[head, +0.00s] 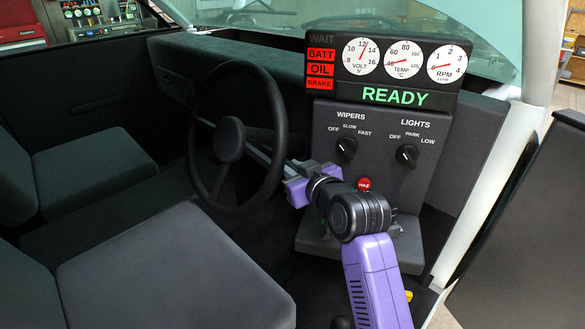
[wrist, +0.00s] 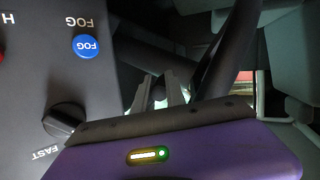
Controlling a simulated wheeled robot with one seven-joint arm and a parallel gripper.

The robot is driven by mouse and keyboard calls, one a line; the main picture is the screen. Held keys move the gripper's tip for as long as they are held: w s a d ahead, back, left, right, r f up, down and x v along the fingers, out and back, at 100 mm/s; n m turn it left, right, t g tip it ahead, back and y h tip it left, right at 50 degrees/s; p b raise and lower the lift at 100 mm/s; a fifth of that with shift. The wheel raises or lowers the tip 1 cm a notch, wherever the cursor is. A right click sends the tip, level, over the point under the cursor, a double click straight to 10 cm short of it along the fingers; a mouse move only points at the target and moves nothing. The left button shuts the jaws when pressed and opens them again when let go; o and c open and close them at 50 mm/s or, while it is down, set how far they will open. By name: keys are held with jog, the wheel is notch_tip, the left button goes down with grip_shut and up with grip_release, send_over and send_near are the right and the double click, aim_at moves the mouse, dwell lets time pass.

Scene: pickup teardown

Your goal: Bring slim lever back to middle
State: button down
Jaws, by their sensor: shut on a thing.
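The slim lever (head: 259,157) is a thin grey stalk on the right side of the steering column, seen just right of the wheel hub. My gripper (head: 287,167) reaches in from the right, at the right rim of the steering wheel (head: 284,110). In the wrist view, my gripper's two fingers (wrist: 161,92) are closed on a small dark piece of the lever between them. My gripper hides the lever's outer end in the head view, so its exact tilt is hard to tell.
The dash panel to the right holds the wipers knob (head: 346,150), lights knob (head: 407,156) and a red button (head: 364,184). The wrist view shows a blue FOG button (wrist: 86,46). The display (head: 395,96) reads READY. The seat (head: 170,270) is in front.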

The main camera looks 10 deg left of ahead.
jog(key=c, duration=1.4)
grip_release()
jog(key=shift+b+v, duration=0.8)
jog(key=shift+v, duration=3.15)
